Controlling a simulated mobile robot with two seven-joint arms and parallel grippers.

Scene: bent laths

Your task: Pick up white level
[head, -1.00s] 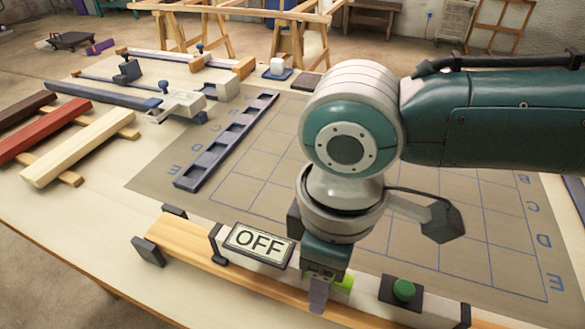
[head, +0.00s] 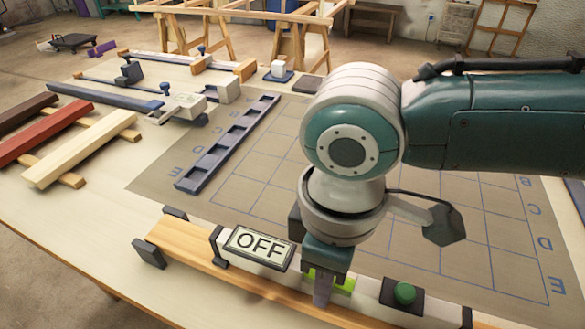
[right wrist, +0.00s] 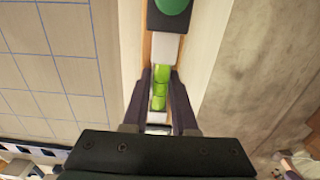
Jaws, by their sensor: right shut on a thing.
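The white level (head: 259,245) lies along a wooden lath (head: 190,248) at the front of the table. It has a display reading OFF, a green vial and a green button on a black panel. My right gripper (head: 323,288) points down over its middle. In the right wrist view, the fingers (right wrist: 160,88) are on both sides of the level (right wrist: 164,48) at the green vial, shut on it. The level still appears to rest on the lath. Part of its middle is hidden by my gripper. My left gripper is not in view.
A gridded mat (head: 240,197) with a slotted dark rail (head: 229,142) lies behind the level. Brown, red (head: 48,131) and cream (head: 80,148) bars lie on the left. A caliper-like tool (head: 180,105) and a white cup (head: 278,69) are farther back. Dark brackets hold the lath's left end.

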